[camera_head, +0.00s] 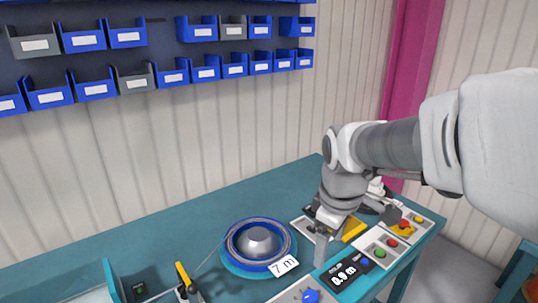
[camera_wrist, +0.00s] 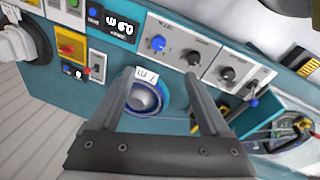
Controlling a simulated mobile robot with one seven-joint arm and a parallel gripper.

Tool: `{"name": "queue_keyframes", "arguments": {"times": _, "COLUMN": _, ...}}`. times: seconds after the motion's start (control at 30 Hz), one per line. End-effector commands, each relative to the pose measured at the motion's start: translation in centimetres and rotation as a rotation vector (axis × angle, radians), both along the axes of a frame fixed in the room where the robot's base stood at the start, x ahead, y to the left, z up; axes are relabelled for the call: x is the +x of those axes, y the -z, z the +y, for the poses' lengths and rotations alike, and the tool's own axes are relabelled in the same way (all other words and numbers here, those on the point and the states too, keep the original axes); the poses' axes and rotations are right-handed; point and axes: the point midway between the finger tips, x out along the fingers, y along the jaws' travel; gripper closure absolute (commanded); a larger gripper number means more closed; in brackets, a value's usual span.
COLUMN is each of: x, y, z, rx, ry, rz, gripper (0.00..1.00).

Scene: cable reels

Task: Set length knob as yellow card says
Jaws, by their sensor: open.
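A blue knob (camera_head: 311,295) sits on a pale panel at the bench front; the wrist view shows it (camera_wrist: 158,44) beside two black knobs (camera_wrist: 210,66). I cannot tell which knob sets length. The display (camera_head: 347,273) seems to read 0.9 m; it appears upside down in the wrist view (camera_wrist: 118,25). A white card (camera_head: 284,266) reading 7 m lies by the reel (camera_head: 257,241); the card also shows in the wrist view (camera_wrist: 147,73). A yellow piece (camera_head: 353,229) is partly behind my arm; I cannot tell whether it is a card. My gripper (camera_wrist: 158,75) is open and empty, over the bench.
Button panels (camera_head: 387,246) and a red and yellow switch (camera_head: 404,228) line the right of the bench. A yellow-handled tool (camera_head: 182,275) stands left of the reel. Blue bins (camera_head: 83,40) hang on the back wall. The bench (camera_head: 190,228) behind the reel is clear.

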Motion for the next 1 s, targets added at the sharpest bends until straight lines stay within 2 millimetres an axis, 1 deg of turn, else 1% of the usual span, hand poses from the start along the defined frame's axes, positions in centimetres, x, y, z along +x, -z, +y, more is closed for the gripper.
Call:
{"name": "queue_keyframes", "arguments": {"times": 0.03, "x": 0.9, "y": 1.2, "z": 0.0, "rx": -0.007, "ry": -0.052, "rz": 0.028, "gripper": 0.20}}
{"name": "queue_keyframes", "arguments": {"times": 0.2, "x": 3.6, "y": 4.2, "z": 0.3, "rx": -0.027, "ry": -0.247, "rz": 0.099, "gripper": 0.20}}
{"name": "queue_keyframes", "arguments": {"times": 0.3, "x": 4.8, "y": 5.7, "z": 0.4, "rx": -0.030, "ry": -0.341, "rz": 0.130, "gripper": 0.20}}
{"name": "queue_keyframes", "arguments": {"times": 0.4, "x": 5.5, "y": 6.8, "z": 0.5, "rx": -0.030, "ry": -0.405, "rz": 0.151, "gripper": 0.20}}
{"name": "queue_keyframes", "arguments": {"times": 0.5, "x": 5.9, "y": 7.4, "z": 0.6, "rx": -0.030, "ry": -0.444, "rz": 0.161, "gripper": 0.20}}
{"name": "queue_keyframes", "arguments": {"times": 0.67, "x": 6.1, "y": 8.5, "z": 0.6, "rx": -0.030, "ry": -0.458, "rz": 0.166, "gripper": 0.20}}
{"name": "queue_keyframes", "arguments": {"times": 0.77, "x": 6.1, "y": 10.0, "z": 0.6, "rx": -0.030, "ry": -0.458, "rz": 0.167, "gripper": 0.20}}
{"name": "queue_keyframes", "arguments": {"times": 1.0, "x": 6.2, "y": 15.2, "z": 0.6, "rx": -0.030, "ry": -0.457, "rz": 0.168, "gripper": 0.20}}
